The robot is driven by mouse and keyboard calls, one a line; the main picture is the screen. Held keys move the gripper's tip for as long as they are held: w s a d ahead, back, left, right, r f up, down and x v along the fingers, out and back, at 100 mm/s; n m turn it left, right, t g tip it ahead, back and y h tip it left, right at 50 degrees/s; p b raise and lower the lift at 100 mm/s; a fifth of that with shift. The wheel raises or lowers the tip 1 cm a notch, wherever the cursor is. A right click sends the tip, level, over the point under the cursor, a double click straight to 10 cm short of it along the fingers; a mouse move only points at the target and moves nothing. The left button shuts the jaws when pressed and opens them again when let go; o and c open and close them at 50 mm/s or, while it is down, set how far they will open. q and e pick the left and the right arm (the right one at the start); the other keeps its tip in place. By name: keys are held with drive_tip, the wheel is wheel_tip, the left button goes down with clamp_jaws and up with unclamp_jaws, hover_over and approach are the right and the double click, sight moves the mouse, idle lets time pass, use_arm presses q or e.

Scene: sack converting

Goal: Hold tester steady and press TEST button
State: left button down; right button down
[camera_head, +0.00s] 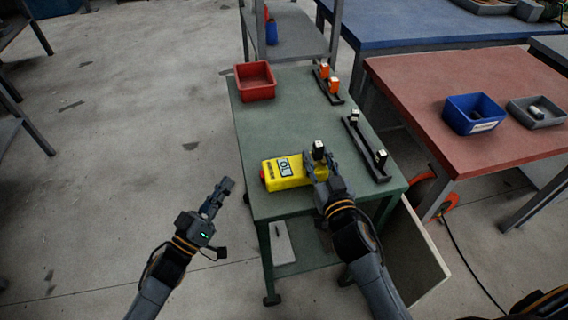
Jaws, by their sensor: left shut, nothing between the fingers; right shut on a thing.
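The yellow tester (290,181) lies on the green table (290,115) near its front left edge. It has a small display and a red part at its left end; I cannot make out a TEST label. My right gripper (316,166) is shut on the tester's right end and hides part of it. A dark piece with a pale top (318,150) stands at that gripper, partly hidden. My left gripper (224,188) is shut and empty, over the floor to the left of the table, apart from the tester.
A red bin (255,81) stands at the table's back left. Two dark racks, one with orange-topped pieces (329,78) and one with pale-topped pieces (366,147), lie along the right side. A red-topped table (440,90) stands to the right. The table's middle is clear.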

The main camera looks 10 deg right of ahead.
drive_tip(key=c, duration=0.9)
unclamp_jaws()
drive_tip(key=shift+o, duration=0.2)
drive_tip(key=s, duration=1.2)
drive_tip(key=shift+d, duration=0.15)
drive_tip(key=shift+s, duration=0.1)
